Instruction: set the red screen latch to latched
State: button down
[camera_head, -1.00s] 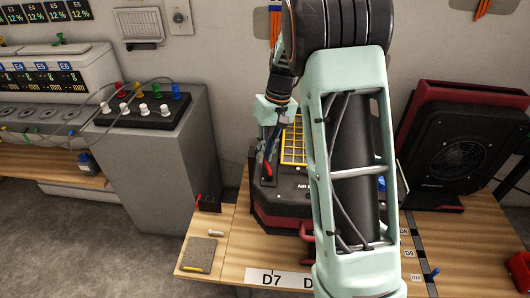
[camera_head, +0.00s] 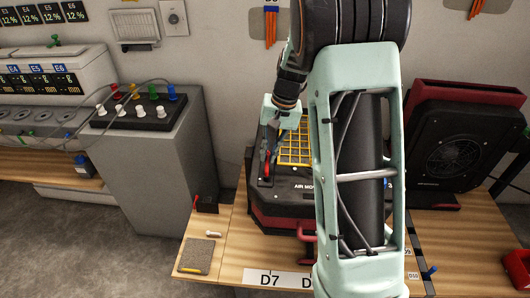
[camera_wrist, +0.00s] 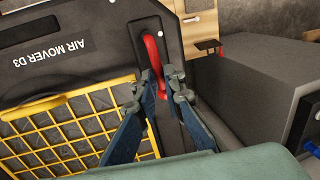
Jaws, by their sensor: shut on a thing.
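The red screen latch (camera_wrist: 152,58) is a slim red lever on a dark plate beside the yellow screen (camera_wrist: 72,132) of the black air mover D3 (camera_wrist: 85,30). In the wrist view my gripper (camera_wrist: 163,82) has its fingers on either side of the lever's near end, shut on it. In the head view the red latch (camera_head: 267,169) shows below my gripper (camera_head: 269,150), at the left of the yellow screen (camera_head: 295,150). The lever's near end is partly hidden by the fingers. My arm covers the right part of the air mover.
A grey cabinet (camera_head: 160,160) stands left of the wooden table (camera_head: 228,255). A small black holder with a red piece (camera_head: 206,204) is at the table's left edge. A second dark fan unit (camera_head: 460,145) stands at the right. A grey pad (camera_head: 196,256) lies at the front left.

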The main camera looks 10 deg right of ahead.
jog(key=m, duration=0.2)
jog(key=d+m, duration=0.1)
jog(key=shift+s+r+t, duration=0.1)
jog(key=shift+s+t, duration=0.15)
jog(key=shift+t, duration=0.05)
jog(key=shift+s+d+m+t+h+p, duration=0.15)
jog(key=shift+s+d+m+p, duration=0.15)
jog(key=shift+m, duration=0.65)
jog(key=shift+s+d+m+t+h+p, duration=0.15)
jog(key=shift+s+d+m+p, duration=0.1)
jog(key=shift+m, duration=0.7)
jog(key=c, duration=2)
grip_release()
jog(key=v, duration=1.2)
